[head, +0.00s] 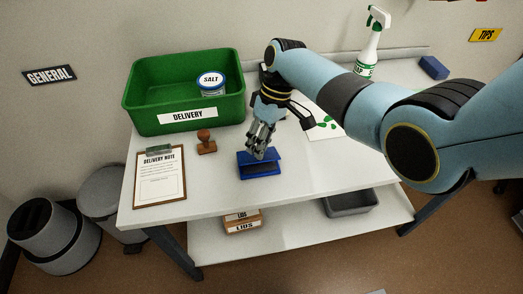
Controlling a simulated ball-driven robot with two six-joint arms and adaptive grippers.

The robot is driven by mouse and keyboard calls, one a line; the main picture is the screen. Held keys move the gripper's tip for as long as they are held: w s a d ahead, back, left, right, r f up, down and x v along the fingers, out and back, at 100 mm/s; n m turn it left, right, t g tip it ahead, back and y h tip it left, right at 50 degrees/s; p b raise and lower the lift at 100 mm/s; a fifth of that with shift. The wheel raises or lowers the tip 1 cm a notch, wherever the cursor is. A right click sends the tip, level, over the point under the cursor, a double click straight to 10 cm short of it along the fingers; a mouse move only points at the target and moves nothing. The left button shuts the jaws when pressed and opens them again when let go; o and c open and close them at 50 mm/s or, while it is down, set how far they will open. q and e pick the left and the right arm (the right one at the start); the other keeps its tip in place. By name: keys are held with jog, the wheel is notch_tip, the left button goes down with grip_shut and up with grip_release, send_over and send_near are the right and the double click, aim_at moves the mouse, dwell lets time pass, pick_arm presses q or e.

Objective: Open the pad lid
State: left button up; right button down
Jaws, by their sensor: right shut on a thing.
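The blue ink pad (261,170) lies on the white table near its front edge. A dark area shows on its upper side, and I cannot tell for sure how far its lid is raised. My right gripper (259,152) comes down over the pad from behind, fingers pointing down. It is shut on the pad lid at the pad's back part, and the fingers hide much of that part. My left gripper is not in view.
A wooden stamp (206,143) stands left of the pad. Behind is a green delivery crate (143,118) holding a salt tub (211,86). A clipboard (159,185) lies at left. A spray bottle (371,40) and blue block (434,67) stand behind my right arm. Table right of the pad is clear.

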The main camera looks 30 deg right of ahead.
jog(key=shift+w+d+r+g+b, duration=0.15)
jog(key=shift+w+g+b, duration=0.35)
jog(key=shift+g+b, duration=0.3)
jog(key=shift+y, duration=0.3)
jog(key=c, duration=1.2)
grip_release()
jog(key=shift+r, duration=0.1)
jog(key=shift+w+r, duration=0.1)
jog(key=v, duration=1.1)
jog(key=shift+d+r, duration=0.1)
jog(key=shift+r, duration=0.25)
